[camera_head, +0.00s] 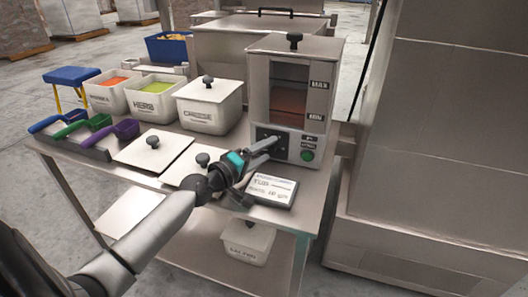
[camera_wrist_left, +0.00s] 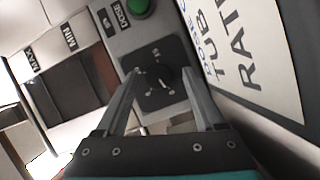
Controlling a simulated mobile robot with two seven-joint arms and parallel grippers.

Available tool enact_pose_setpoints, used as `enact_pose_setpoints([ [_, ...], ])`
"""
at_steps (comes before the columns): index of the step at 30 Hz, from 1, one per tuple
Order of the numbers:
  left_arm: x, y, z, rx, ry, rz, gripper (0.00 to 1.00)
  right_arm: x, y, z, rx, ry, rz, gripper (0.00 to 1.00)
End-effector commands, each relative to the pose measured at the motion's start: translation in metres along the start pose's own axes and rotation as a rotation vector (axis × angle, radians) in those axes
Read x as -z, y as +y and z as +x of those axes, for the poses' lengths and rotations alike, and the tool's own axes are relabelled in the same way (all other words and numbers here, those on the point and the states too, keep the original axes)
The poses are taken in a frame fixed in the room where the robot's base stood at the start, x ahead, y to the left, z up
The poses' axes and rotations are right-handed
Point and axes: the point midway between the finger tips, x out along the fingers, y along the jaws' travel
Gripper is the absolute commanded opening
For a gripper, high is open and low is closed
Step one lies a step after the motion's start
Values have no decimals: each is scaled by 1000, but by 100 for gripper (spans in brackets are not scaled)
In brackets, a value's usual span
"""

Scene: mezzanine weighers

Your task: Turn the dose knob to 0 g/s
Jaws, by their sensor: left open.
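The dose knob (camera_wrist_left: 162,78) is a small black dial on a dark square plate on the front of the grey dispenser (camera_head: 318,50). In the left wrist view a light pointer mark shows on it, with small numbers around it too small to read surely. My left gripper (camera_wrist_left: 160,70) is open, with one finger on each side of the knob; I cannot tell whether they touch it. In the head view my left gripper (camera_head: 268,144) reaches the dispenser's lower front, and its fingers partly hide the dial plate (camera_head: 264,132). My right gripper is not in view.
A green button (camera_head: 308,155) sits right of the dial. A sign reading TUB and RATE (camera_head: 270,190) lies in front. A cheese tub (camera_head: 210,104), a herb tub (camera_head: 153,96), a lid (camera_head: 153,150) and several scoops (camera_head: 123,129) stand left on the table.

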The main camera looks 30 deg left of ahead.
Motion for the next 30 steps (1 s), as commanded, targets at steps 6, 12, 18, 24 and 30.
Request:
enact_pose_setpoints([
  [6, 1, 1, -3, -1, 2, 1, 71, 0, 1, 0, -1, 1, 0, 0],
  [12, 1, 0, -22, 0, 1, 1, 71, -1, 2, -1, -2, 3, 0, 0],
  [18, 0, 0, -49, 1, 0, 2, 71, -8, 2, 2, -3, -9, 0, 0],
  [24, 0, -1, -75, 1, 0, 1, 71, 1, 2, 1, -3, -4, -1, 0],
  [30, -1, -2, -100, 1, 0, 2, 71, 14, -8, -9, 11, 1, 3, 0],
])
